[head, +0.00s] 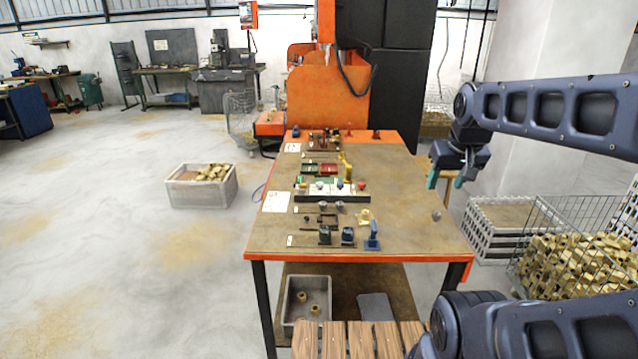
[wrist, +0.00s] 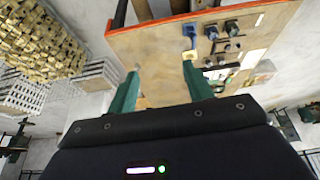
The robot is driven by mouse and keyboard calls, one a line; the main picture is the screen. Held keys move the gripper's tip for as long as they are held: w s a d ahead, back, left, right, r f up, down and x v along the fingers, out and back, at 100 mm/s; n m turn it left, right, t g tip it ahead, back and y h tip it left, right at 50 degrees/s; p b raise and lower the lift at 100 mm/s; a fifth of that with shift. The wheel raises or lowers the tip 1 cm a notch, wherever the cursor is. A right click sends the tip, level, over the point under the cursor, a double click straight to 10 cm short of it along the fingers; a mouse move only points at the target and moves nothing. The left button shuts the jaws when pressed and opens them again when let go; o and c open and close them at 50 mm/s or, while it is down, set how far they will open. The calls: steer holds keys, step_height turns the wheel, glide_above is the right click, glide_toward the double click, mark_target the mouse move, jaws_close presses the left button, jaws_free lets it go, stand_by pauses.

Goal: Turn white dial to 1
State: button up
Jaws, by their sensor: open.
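A white panel (head: 330,195) with several small coloured knobs lies across the middle of the table in the head view. A small pale knob (head: 320,185) on it may be the white dial, but its markings are too small to read. My gripper (head: 445,181) is open and empty, in the air by the table's right edge, to the right of the panel and apart from it. In the wrist view its two green fingers (wrist: 160,73) are spread with nothing between them. I cannot pick out the white dial in the wrist view.
The orange-edged table (head: 300,248) also holds dark knobs (head: 347,236) and a blue part (head: 372,237) near its front edge. A wire basket of brass parts (head: 575,265) stands at the right. A grey crate (head: 202,193) stands on the floor at the left.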

steer(key=w+a+r+n+g, duration=0.1)
steer(key=w+a+r+n, duration=0.1)
steer(key=w, duration=0.6)
steer(key=w+a+r+n, duration=0.1)
steer(key=w+a+r, duration=0.15)
steer(key=w, duration=0.45)
steer(key=n+g, duration=0.3)
steer(key=n, duration=0.6)
glide_above(320, 186)
steer(key=w, duration=0.2)
step_height(320, 186, down, 23)
steer(key=f, duration=1)
steer(key=shift+a+f, duration=0.15)
steer(key=shift+a, duration=0.25)
steer(key=shift+c, duration=0.4)
steer(key=c, duration=0.9)
steer(key=shift+m, duration=0.3)
